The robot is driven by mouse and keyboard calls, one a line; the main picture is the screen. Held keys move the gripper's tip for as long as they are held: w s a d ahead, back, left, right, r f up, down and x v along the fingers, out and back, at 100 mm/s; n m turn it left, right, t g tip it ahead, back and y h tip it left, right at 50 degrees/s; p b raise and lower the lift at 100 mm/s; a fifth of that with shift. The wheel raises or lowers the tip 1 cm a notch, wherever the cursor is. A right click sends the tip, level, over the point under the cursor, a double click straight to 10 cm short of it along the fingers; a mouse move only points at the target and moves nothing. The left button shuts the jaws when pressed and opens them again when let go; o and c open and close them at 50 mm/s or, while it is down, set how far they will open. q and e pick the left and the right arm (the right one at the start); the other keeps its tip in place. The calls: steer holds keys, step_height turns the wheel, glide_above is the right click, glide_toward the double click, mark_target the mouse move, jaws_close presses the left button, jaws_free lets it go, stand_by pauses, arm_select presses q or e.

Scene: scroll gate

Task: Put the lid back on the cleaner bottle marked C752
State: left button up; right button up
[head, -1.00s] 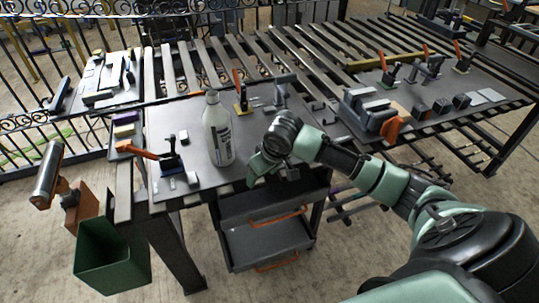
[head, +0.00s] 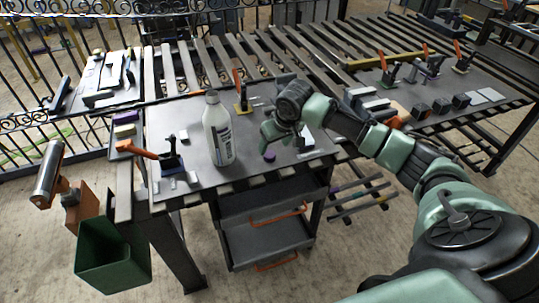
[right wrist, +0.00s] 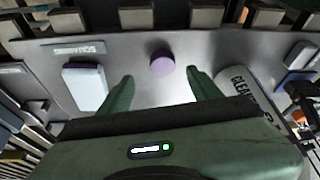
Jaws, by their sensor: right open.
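The white cleaner bottle (head: 217,132) stands upright and open-topped on the grey bench top (head: 185,115). In the right wrist view the bottle (right wrist: 243,90) is at the right, with part of its "CLEANER" lettering showing; its number cannot be read. A small round purple lid (head: 269,157) lies on the bench right of the bottle. In the right wrist view the lid (right wrist: 162,63) is just beyond the gap between my fingers. My right gripper (head: 275,137) is open and empty above the bench near the lid. My left gripper is not in view.
In the right wrist view a white block (right wrist: 84,86) and a lettered plate (right wrist: 73,48) are left of the lid. An orange-handled clamp (head: 168,160) is left of the bottle. A green bin (head: 112,255) hangs at the front left. Bare bench lies around the lid.

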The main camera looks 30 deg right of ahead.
mark_target(270, 154)
steer(key=shift+f, duration=0.1)
steer(key=x, duration=0.2)
steer(key=p+x, duration=0.1)
steer(key=x, duration=0.2)
steer(key=shift+a, duration=0.25)
jaws_close()
